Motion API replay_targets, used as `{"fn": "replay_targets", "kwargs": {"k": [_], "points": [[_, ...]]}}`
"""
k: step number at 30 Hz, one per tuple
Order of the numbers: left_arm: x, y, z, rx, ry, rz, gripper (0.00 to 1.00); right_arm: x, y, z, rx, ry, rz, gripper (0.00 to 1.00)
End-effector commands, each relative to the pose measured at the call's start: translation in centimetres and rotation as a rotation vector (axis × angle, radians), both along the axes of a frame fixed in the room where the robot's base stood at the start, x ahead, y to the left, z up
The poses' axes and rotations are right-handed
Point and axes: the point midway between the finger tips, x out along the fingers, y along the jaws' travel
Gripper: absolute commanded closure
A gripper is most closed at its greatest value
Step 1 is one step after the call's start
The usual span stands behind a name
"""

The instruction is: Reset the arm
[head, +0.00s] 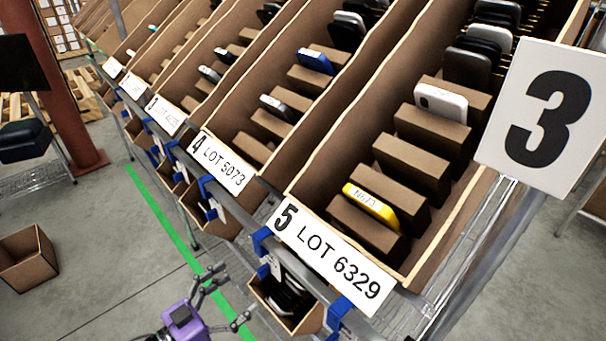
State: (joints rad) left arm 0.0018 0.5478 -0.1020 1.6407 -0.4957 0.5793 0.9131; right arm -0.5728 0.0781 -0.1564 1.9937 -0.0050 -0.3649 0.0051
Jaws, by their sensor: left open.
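My left gripper (222,300) shows at the bottom of the head view, with a purple body and dark grey fingers. Its fingers are spread apart with nothing between them. It is over the floor, left of the small carton (310,321) that hangs under the lot 5 carton. My right gripper is not in the picture.
Tilted cartons with lot labels, such as LOT 6329 (330,256) and LOT 5073 (222,163), stand on a wire rack holding phones, one yellow (371,207). A sign "3" (545,120) is at right. An open box (27,260) sits on the floor at left.

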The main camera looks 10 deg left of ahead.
Motion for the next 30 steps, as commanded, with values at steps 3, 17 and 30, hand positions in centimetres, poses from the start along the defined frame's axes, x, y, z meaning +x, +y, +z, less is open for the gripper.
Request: {"fn": "replay_targets", "kwargs": {"k": [3,17,30], "points": [[0.1,0.1,-0.1,0.018,-0.009,0.004,0.15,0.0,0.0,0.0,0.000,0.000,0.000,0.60],[-8.4,2.3,-8.6,0.385,0.377,0.454,0.15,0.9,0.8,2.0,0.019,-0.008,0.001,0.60],[-24.4,-2.9,-11.5,0.262,0.783,0.540,0.15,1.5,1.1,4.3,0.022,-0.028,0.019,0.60]]}}
